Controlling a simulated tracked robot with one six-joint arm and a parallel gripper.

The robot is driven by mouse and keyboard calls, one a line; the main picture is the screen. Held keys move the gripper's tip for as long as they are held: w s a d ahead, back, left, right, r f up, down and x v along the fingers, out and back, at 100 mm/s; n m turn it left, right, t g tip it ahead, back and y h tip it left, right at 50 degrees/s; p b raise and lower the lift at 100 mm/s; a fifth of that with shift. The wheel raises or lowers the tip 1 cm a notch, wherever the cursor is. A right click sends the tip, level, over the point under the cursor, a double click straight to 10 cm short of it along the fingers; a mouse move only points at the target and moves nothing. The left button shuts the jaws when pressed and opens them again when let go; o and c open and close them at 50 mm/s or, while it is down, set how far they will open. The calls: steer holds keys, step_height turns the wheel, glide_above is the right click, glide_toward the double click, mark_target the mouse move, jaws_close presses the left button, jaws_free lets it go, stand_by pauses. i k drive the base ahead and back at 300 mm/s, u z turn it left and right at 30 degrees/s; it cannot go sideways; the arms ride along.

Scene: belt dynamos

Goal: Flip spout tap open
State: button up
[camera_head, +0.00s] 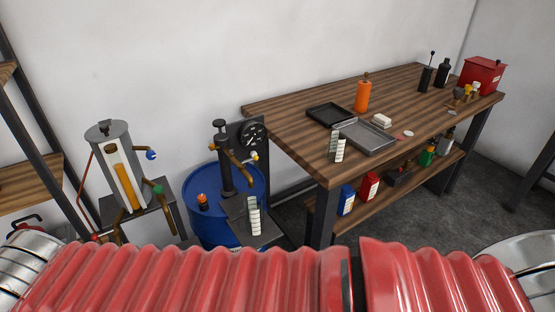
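A dark hand pump with a brass spout (240,166) stands over a blue drum (212,237) left of centre. The spout's end has a small pale yellow-white tap (254,156). To its left, a grey cylinder (108,135) with an amber-filled sight window stands on a dark stand. It has a blue-handled tap (151,155) and a green-handled tap (158,190) on brass pipes. I cannot tell for sure which of these is the spout tap, or whether any is open. My gripper is not in view.
A wooden workbench (285,118) at right holds a black tray (330,115), a grey tray (366,138), an orange bottle (362,95) and a red box (484,75). Its lower shelf holds bottles. Red ribbed parts span the foreground. A shelf rack (35,115) stands at left.

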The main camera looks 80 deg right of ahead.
mark_target(256, 158)
steer(key=z, duration=0.05)
steer(key=k, duration=1.65)
steer(key=z, duration=1.55)
steer(key=i, duration=0.55)
